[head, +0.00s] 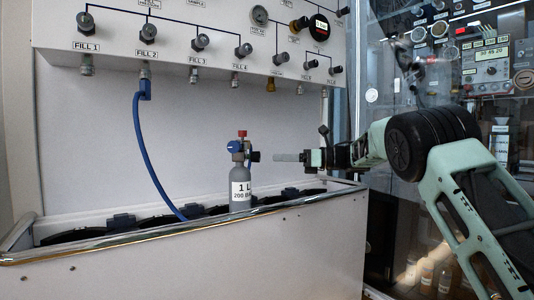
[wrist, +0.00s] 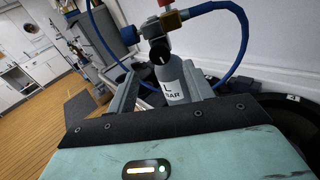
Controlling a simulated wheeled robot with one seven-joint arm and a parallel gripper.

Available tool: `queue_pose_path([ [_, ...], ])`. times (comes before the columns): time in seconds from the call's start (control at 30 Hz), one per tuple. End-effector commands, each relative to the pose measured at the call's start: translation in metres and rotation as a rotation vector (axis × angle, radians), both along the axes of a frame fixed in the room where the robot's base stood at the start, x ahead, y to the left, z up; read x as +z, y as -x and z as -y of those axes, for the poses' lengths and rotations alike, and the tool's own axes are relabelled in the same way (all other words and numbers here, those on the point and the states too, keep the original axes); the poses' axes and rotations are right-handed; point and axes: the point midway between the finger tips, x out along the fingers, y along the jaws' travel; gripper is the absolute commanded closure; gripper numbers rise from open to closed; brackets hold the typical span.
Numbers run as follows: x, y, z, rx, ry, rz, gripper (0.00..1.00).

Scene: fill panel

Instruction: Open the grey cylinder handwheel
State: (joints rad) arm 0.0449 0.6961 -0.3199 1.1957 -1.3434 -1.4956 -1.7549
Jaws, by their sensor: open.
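The grey cylinder (head: 241,190), marked "1 L 200 BAR", stands upright in the trough, its valve on top. Its black handwheel (head: 255,156) sticks out sideways toward my gripper (head: 276,157). The valve also has a red part (head: 242,133) on top and a blue fitting (head: 234,147). My gripper is open and level with the handwheel, a small gap to its right. In the wrist view the handwheel (wrist: 159,50) faces the camera, above and between the open fingers (wrist: 160,72). The cylinder's body (wrist: 173,82) shows behind them, its lower part hidden by my gripper.
The trough (head: 200,245) has a metal front rim below my gripper. A blue hose (head: 142,130) hangs from the fill 2 port; a blue hose (wrist: 240,45) loops beside the valve. The fill panel (head: 190,40) is above. A glass pane (head: 385,110) stands behind my arm.

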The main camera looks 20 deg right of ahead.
Motion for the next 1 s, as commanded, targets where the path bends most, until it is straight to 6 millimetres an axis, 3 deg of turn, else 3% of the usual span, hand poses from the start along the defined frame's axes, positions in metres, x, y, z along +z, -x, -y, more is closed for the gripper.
queue_pose_path([
  [0.2, 0.005, 0.022, 0.049, -0.005, 0.000, -0.002, 0.48],
  [0.43, 0.002, 0.038, 0.084, -0.003, 0.001, -0.001, 0.48],
  [0.63, 0.001, 0.044, 0.095, -0.001, 0.001, 0.000, 0.48],
  [1.0, 0.000, 0.044, 0.096, -0.001, 0.001, 0.001, 0.48],
])
